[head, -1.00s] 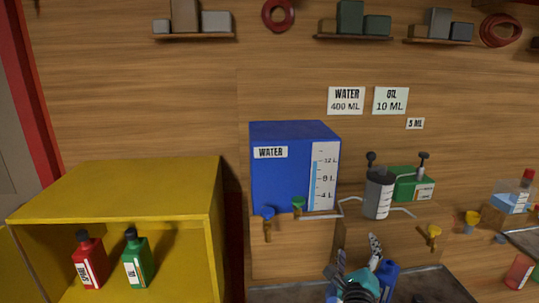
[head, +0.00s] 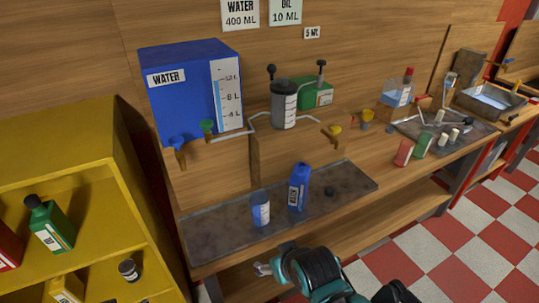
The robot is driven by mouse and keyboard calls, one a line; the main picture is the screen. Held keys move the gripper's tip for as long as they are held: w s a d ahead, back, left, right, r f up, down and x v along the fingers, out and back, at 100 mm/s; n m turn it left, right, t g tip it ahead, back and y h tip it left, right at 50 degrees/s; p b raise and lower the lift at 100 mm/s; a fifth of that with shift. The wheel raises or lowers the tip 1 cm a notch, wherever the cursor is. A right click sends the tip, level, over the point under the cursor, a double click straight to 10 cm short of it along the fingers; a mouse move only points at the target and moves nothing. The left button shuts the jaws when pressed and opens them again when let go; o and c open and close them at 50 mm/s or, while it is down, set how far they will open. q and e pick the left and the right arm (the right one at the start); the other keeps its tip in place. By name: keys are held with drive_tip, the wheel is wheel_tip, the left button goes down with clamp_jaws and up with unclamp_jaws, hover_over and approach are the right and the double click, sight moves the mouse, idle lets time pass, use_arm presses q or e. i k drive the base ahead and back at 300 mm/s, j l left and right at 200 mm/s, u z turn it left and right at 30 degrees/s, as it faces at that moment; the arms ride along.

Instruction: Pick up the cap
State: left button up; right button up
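A small dark cap (head: 330,191) lies on the grey metal tray (head: 216,236) on the bench, just right of an upright blue bottle (head: 299,187). Nothing touches the cap. A teal and black arm of mine comes up from the bottom edge, in front of the bench and below the cap. I take it as my left one; its small metallic end (head: 262,268) points left, well apart from the cap, and its fingers do not show clearly. A dark part of mine shows at the bottom edge further right, but no right gripper can be made out.
The blue water tank (head: 187,92) and a grey cylinder (head: 284,104) stand behind. The yellow shelf (head: 67,146) is at left. The tray right of the cap is clear.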

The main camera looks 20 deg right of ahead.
sight(329, 191)
drive_tip(key=z, duration=1.35)
drive_tip(key=u, duration=0.45)
drive_tip(key=i+l+u, duration=0.15)
drive_tip(key=u, duration=0.25)
drive_tip(key=i+l+u, duration=0.1)
drive_tip(key=l+u, duration=0.2)
drive_tip(key=u, duration=0.15)
drive_tip(key=l+u, duration=0.25)
drive_tip(key=u, duration=0.15)
drive_tip(key=i+l+u, duration=0.15)
drive_tip(key=l, duration=0.55)
drive_tip(key=l+u, duration=0.1)
drive_tip(key=l, duration=0.6)
